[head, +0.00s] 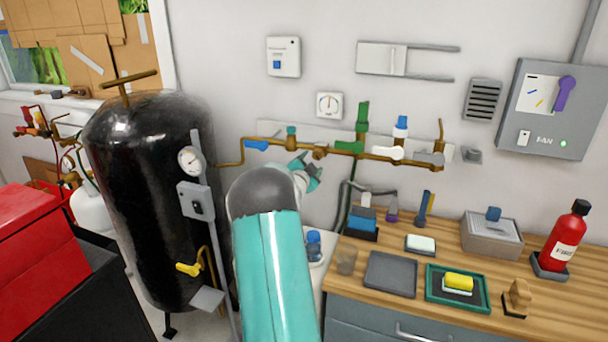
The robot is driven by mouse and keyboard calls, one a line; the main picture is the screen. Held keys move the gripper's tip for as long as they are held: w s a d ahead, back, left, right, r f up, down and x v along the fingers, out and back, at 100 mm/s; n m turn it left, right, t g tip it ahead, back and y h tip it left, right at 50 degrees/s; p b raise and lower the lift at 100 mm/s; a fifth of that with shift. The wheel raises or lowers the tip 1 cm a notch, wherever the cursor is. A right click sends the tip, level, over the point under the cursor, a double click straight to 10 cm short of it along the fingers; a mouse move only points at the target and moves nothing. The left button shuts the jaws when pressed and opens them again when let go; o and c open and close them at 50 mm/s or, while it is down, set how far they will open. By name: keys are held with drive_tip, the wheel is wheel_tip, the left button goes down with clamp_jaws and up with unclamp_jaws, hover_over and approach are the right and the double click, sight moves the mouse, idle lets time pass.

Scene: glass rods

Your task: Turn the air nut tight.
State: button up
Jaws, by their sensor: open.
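A brass pipe manifold (375,153) runs along the white backing strip on the wall. A brass nut-like fitting (320,152) sits on it, left of the green-handled valve; it looks like the air nut, but it is small and I cannot tell how tight it is. My gripper (307,166) is open, with teal fingertips, just below and left of this fitting in the picture. I see no object between the fingers. I cannot tell whether a finger touches the fitting. My arm covers the area below it.
A black tank (150,210) with a gauge stands close on the left. A wooden bench (540,325) with a sponge tray (485,290) and a red extinguisher (567,235) is on the right.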

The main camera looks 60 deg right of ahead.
drive_tip(key=s+a, duration=0.1)
drive_tip(key=a, duration=0.6)
drive_tip(key=shift+a, duration=0.35)
drive_tip(key=shift+s, duration=0.1)
